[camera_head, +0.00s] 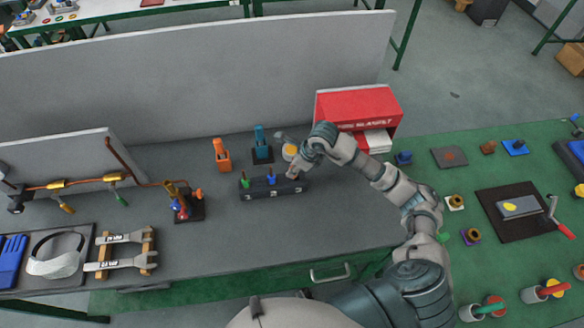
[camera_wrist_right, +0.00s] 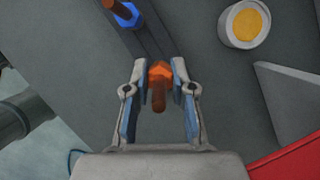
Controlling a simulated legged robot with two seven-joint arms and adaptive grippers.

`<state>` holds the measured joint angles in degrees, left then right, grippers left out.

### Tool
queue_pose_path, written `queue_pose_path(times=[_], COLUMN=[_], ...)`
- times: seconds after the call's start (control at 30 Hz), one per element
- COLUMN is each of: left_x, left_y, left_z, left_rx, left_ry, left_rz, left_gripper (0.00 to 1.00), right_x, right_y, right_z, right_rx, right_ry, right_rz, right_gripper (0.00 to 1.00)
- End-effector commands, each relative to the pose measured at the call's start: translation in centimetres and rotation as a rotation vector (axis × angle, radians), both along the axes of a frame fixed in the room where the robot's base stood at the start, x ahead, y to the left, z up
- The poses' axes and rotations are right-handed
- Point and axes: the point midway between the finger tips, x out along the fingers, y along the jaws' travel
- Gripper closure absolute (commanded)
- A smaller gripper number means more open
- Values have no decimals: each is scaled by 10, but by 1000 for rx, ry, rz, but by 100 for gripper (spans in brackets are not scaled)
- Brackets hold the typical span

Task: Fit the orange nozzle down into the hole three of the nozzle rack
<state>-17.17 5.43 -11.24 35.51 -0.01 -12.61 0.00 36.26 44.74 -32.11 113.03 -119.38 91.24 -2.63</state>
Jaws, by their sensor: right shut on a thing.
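The nozzle rack (camera_head: 258,193) is a long black block on the grey bench. A green nozzle (camera_head: 245,182) stands at its left end and a blue nozzle (camera_head: 271,178) near its middle. My right gripper (camera_head: 293,174) is over the rack's right end. In the wrist view, my right gripper (camera_wrist_right: 161,76) is shut on the orange nozzle (camera_wrist_right: 160,72), whose brown stem points toward the palm. The nozzle lines up with the dark rack strip (camera_wrist_right: 150,40); how deep it sits is hidden. The blue nozzle also shows in the wrist view (camera_wrist_right: 124,12). My left gripper is out of view.
An orange holder (camera_head: 222,155), a blue holder (camera_head: 262,146) and a round tin with a yellow top (camera_head: 289,151) stand behind the rack. A red box (camera_head: 358,106) is at the back right. A valve assembly (camera_head: 184,203) stands left of the rack. The bench front is clear.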

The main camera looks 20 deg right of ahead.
Motion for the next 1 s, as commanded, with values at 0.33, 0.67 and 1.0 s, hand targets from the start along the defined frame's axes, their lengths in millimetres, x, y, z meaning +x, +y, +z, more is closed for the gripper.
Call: queue_pose_path(times=[0.33,0.67,1.0], left_x=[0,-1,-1], left_y=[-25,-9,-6], left_z=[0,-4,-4], left_rx=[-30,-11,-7], left_ry=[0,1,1], left_rz=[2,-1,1], left_gripper=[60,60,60], right_x=[0,0,0], right_y=[6,0,-1], right_z=[1,1,1], right_rx=[-4,-4,-1], right_ry=[0,-1,0], right_rz=[0,0,0], right_gripper=[100,100,100])
